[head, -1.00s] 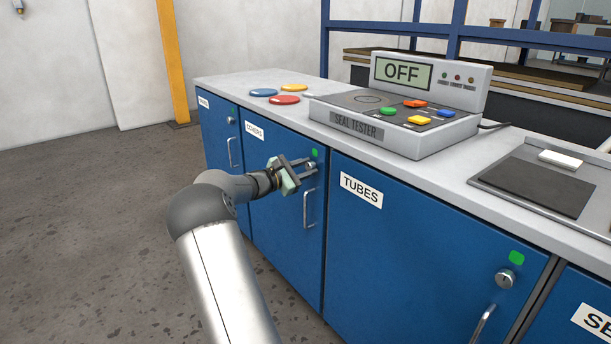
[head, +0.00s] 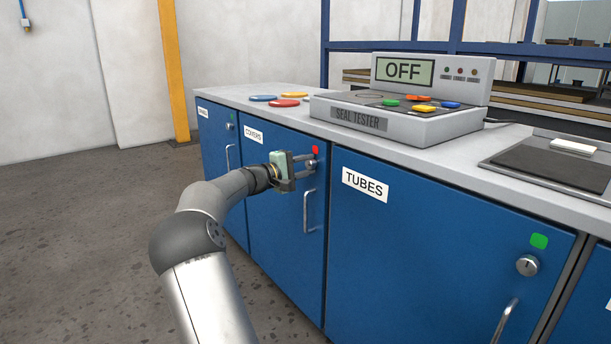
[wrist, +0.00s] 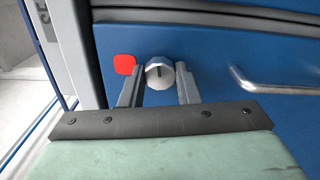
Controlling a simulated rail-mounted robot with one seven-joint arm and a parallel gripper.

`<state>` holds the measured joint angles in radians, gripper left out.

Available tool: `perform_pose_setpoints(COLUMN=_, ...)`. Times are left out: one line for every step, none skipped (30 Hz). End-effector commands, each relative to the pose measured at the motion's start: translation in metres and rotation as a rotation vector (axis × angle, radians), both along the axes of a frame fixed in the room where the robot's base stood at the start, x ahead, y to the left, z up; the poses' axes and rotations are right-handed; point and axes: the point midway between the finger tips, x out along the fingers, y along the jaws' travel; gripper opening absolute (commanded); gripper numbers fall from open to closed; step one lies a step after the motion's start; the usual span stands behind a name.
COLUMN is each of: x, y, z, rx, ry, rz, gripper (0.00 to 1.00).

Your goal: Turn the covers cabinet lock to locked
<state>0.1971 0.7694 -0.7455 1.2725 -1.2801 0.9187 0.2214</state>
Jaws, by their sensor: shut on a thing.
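The covers cabinet (head: 275,200) is a blue door labelled COVERS (head: 254,135), in the middle left of the head view. Its lock (wrist: 158,74) is a round silver knob with a dark slot, near the door's upper corner. A red indicator (head: 315,150) is just above the lock; it also shows in the wrist view (wrist: 124,64). My gripper (head: 307,166) is at the lock, and its two fingers are shut on the knob from either side. In the head view the fingers partly hide the knob.
The covers door's silver handle (head: 307,211) is just below my gripper. The tubes cabinet (head: 400,260), with a green indicator (head: 539,241), is to the right. Open floor lies at left.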

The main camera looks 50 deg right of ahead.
Motion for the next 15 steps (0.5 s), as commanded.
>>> perform_pose_setpoints(x=0.0001, y=0.0001, z=-0.0031, rx=-0.007, ry=-0.027, rz=0.000, gripper=0.06)
perform_pose_setpoints(x=0.0002, y=0.0002, z=-0.0028, rx=-0.011, ry=-0.042, rz=0.000, gripper=0.06)
perform_pose_setpoints(x=0.0003, y=0.0001, z=-0.0026, rx=-0.016, ry=-0.060, rz=0.000, gripper=0.06)
perform_pose_setpoints(x=0.0003, y=0.0001, z=-0.0024, rx=-0.018, ry=-0.072, rz=0.001, gripper=0.06)
perform_pose_setpoints(x=0.0004, y=0.0001, z=-0.0022, rx=-0.021, ry=-0.082, rz=0.001, gripper=0.06)
perform_pose_setpoints(x=0.0003, y=0.0001, z=-0.0019, rx=-0.025, ry=-0.096, rz=0.001, gripper=0.06)
perform_pose_setpoints(x=0.0002, y=0.0001, z=-0.0017, rx=-0.027, ry=-0.105, rz=0.001, gripper=0.06)
perform_pose_setpoints(x=0.0002, y=0.0000, z=-0.0015, rx=-0.029, ry=-0.113, rz=0.000, gripper=0.06)
perform_pose_setpoints(x=0.0001, y=0.0001, z=-0.0013, rx=-0.031, ry=-0.121, rz=0.000, gripper=0.06)
perform_pose_setpoints(x=0.0000, y=0.0000, z=-0.0011, rx=-0.033, ry=-0.127, rz=0.000, gripper=0.06)
perform_pose_setpoints(x=0.0001, y=0.0000, z=-0.0009, rx=-0.033, ry=-0.132, rz=0.000, gripper=0.06)
perform_pose_setpoints(x=0.0000, y=0.0000, z=-0.0006, rx=-0.035, ry=-0.138, rz=0.000, gripper=0.06)
perform_pose_setpoints(x=0.0000, y=0.0000, z=-0.0005, rx=-0.035, ry=-0.141, rz=0.000, gripper=0.06)
perform_pose_setpoints(x=0.0001, y=0.0000, z=-0.0003, rx=-0.036, ry=-0.143, rz=0.000, gripper=0.06)
perform_pose_setpoints(x=0.0001, y=0.0000, z=-0.0001, rx=-0.037, ry=-0.145, rz=0.000, gripper=0.06)
